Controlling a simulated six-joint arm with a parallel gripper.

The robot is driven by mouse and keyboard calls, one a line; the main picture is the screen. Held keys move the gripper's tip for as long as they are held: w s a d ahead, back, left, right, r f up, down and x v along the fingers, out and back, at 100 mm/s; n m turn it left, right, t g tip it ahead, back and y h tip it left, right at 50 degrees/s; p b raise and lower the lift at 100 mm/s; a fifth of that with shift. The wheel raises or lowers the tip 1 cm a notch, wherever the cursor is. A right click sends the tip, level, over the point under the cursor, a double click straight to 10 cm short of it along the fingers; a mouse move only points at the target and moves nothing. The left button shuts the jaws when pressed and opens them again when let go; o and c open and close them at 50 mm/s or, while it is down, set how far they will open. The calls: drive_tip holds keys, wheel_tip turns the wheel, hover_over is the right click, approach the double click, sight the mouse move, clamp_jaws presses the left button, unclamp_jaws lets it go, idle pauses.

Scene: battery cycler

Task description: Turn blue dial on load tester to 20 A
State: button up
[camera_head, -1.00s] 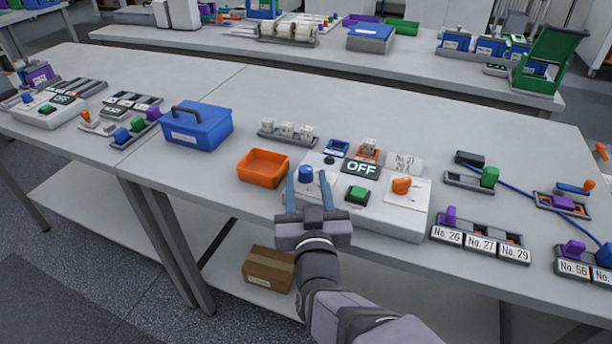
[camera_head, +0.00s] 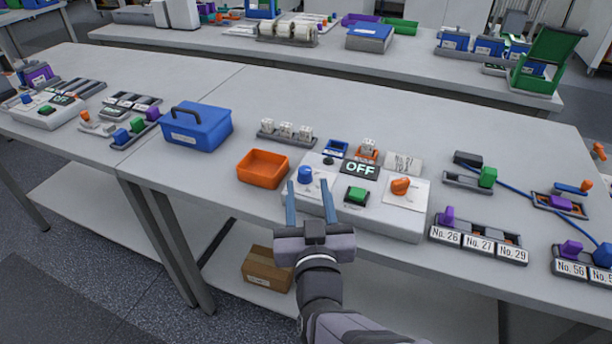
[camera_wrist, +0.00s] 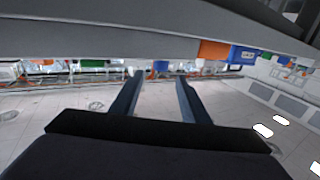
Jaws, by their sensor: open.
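The load tester (camera_head: 330,205) is a white box near the table's front edge, with a dark display (camera_head: 361,169) reading OFF. Its blue dial (camera_head: 305,174) stands upright at the tester's left; its setting is too small to read. My gripper (camera_head: 309,183) is open and empty in front of the tester, its two blue-grey fingers pointing at the dial. The dial appears just beyond the fingertips, nearer the left finger, and not held. In the wrist view, which appears upside down, the dial (camera_wrist: 161,66) shows between the open fingers (camera_wrist: 160,74).
A green button (camera_head: 357,194) and an orange knob (camera_head: 401,186) sit to the dial's right. An orange tray (camera_head: 262,168) is close to its left, with a blue box (camera_head: 196,128) farther left. Labelled blocks (camera_head: 478,243) stand at the right.

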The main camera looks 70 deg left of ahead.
sight(305, 172)
wheel_tip(305, 172, up, 7)
drive_tip(key=w+h+p, duration=0.1)
drive_tip(key=h+p, duration=0.1)
drive_tip(key=p, duration=1.8)
drive_tip(key=f, duration=0.1)
drive_tip(key=f+g+h+p, duration=0.1)
drive_tip(key=f, duration=0.1)
drive_tip(key=s+f+h+p, duration=0.1)
drive_tip(key=shift+a+f, duration=0.3)
drive_tip(key=shift+f, duration=0.1)
drive_tip(key=shift+p+x, duration=1.25)
drive_tip(key=shift+x, duration=2.45)
drive_tip(key=shift+f, duration=0.1)
clamp_jaws()
